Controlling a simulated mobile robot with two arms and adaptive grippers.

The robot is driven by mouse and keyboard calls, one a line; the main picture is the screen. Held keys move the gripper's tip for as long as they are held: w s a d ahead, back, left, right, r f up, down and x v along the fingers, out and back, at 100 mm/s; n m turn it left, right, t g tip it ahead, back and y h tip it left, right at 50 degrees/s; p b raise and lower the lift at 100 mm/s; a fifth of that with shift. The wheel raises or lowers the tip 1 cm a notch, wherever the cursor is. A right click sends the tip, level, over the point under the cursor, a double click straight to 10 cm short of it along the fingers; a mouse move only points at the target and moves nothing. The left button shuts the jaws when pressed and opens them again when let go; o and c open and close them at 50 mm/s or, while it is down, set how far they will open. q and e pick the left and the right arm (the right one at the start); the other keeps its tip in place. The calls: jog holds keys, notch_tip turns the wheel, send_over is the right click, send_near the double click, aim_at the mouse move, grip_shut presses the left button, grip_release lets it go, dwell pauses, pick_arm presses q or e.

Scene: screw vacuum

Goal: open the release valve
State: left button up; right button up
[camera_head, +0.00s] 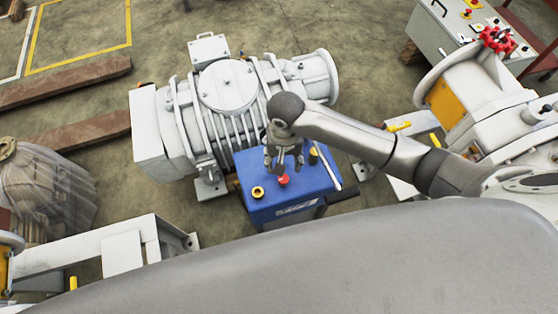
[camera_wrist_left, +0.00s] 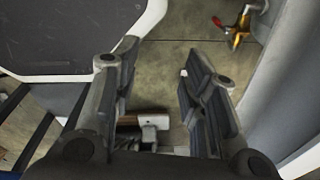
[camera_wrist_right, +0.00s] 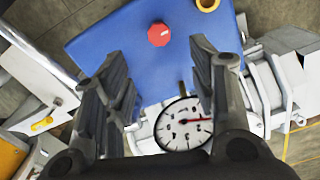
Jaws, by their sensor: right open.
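A blue box (camera_head: 295,205) stands below my right gripper (camera_head: 284,166) in the head view. A red knob (camera_head: 283,180) sits on its top, close to the fingertips. The right wrist view shows the red knob (camera_wrist_right: 160,34) beyond the spread, empty fingers and a round dial gauge (camera_wrist_right: 184,124) between them, nearer the palm. I cannot tell which part is the release valve; a red handwheel (camera_head: 497,40) also shows at the upper right. My left gripper (camera_wrist_left: 155,68) is open and empty in its wrist view and is not visible in the head view.
A yellow ring (camera_head: 257,192) sits on the box's front left. A white ribbed pump (camera_head: 225,110) stands behind the box. A white machine with a yellow panel (camera_head: 447,103) stands at right. A wrapped object (camera_head: 45,190) stands at left. Bare floor lies at the upper middle.

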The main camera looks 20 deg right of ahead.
send_over(284, 178)
jog(key=f, duration=0.6)
jog(key=shift+s+f, duration=0.2)
jog(key=shift+f, duration=0.05)
notch_tip(284, 178, down, 3)
jog(key=shift+w+a+r+b, duration=0.1)
jog(key=shift+w+r+b, duration=0.05)
jog(key=shift+b, duration=0.15)
jog(key=shift+f, duration=0.65)
jog(key=c, duration=0.6)
pick_arm(q)
jog(key=shift+s+f, duration=0.15)
jog(key=shift+s, duration=0.5)
jog(key=shift+s+f, duration=0.15)
jog(key=shift+s, duration=0.45)
pick_arm(e)
jog(key=c, duration=0.4)
